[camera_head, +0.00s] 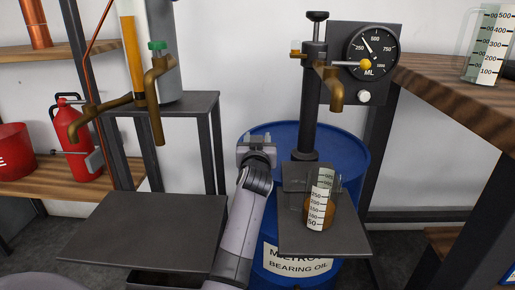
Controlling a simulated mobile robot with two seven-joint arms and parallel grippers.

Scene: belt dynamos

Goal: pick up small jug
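The small jug (320,203) is clear, with a white measuring scale and brown liquid in its lower part. It stands upright on a dark metal shelf (322,240) in front of the blue oil barrel. My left gripper (257,139) is left of the jug and beyond it, in front of the barrel's upper left part. Its fingers look apart, with nothing between them, and it does not touch the jug. My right gripper is not in view.
A dark post with a brass tap (331,88) and a dial gauge (371,52) rises behind the jug. A larger measuring jug (489,42) stands on the wooden table (455,95) at right. An empty dark plate (150,230) lies left of my arm.

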